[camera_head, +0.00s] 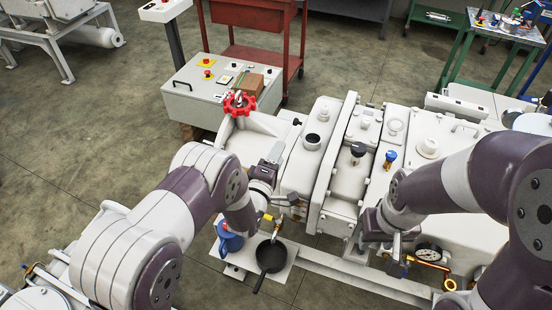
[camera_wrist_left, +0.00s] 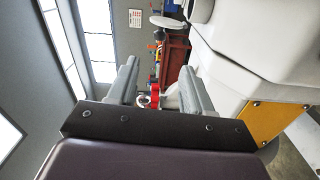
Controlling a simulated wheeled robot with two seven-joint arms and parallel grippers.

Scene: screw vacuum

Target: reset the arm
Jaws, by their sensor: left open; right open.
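My left arm comes in from the left of the head view. Its gripper (camera_head: 289,203) is above the front of the white pump machine (camera_head: 330,165), over the area of a black pan (camera_head: 271,256). In the left wrist view the two fingers of this gripper (camera_wrist_left: 160,88) stand apart with nothing held between them. My right arm comes in from the right, and its gripper (camera_head: 397,246) is low at the machine's front, beside a pressure gauge (camera_head: 428,253). It is partly hidden by the wrist; its fingers are small, and no held object shows.
A red handwheel (camera_head: 239,103) is on the machine's far left end. A blue jug (camera_head: 229,239) stands beside the pan on a low plate. A control box (camera_head: 196,92) with buttons and a red cart (camera_head: 262,57) stand behind. Open floor (camera_head: 90,150) lies at the left.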

